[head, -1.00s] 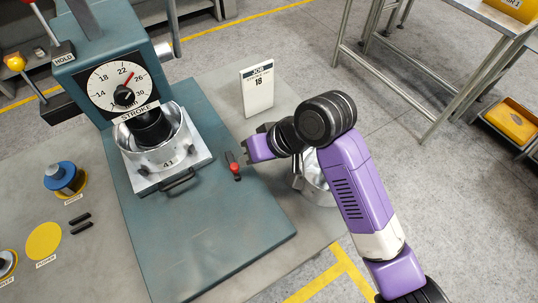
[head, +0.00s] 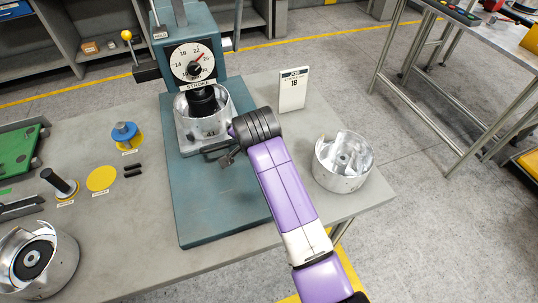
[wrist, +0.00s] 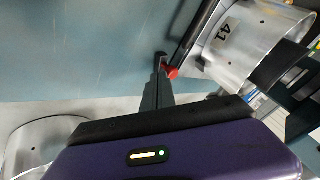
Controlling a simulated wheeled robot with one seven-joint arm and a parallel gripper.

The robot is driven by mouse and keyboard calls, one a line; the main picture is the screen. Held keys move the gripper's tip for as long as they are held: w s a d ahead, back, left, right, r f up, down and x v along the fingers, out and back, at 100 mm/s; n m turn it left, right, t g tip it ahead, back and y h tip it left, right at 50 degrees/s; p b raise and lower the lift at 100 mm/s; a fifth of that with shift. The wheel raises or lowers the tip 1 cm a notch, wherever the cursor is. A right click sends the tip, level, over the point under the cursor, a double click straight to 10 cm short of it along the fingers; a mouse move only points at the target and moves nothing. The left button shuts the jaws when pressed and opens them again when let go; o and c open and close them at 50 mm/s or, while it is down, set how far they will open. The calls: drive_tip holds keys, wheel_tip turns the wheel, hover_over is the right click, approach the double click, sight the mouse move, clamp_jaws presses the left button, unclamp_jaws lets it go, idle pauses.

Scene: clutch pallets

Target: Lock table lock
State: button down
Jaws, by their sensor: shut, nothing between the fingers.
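The table lock is a small lever with a red knob (wrist: 171,72). In the wrist view the knob shows just right of my fingertips, beside the press table's black handle bar. In the head view the lock is hidden behind my gripper and arm. My gripper (head: 228,158) is shut and empty, low over the teal press base (head: 215,205), just right of the front handle. In the wrist view the closed fingers (wrist: 160,75) are beside the knob; I cannot tell whether they touch. The press table (head: 188,140) carries a silver drum (head: 185,108) marked 41 under the ram.
A job card (head: 292,92) reading 18 stands right of the press. Another silver drum (head: 340,178) is on the bench at right. The front of the press base is clear.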

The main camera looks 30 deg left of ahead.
drive_tip(key=a+m, duration=0.1)
drive_tip(key=a+m+t+h+b, duration=0.1)
drive_tip(key=m, duration=0.1)
drive_tip(key=shift+f+h, duration=0.1)
drive_tip(key=shift+h, duration=0.2)
drive_tip(key=shift+a+b, duration=0.35)
drive_tip(key=shift+b, duration=0.05)
drive_tip(key=shift+a, duration=0.15)
drive_tip(key=shift+s, duration=0.1)
drive_tip(key=v, duration=0.8)
drive_tip(key=shift+b, duration=0.3)
idle(0.3)
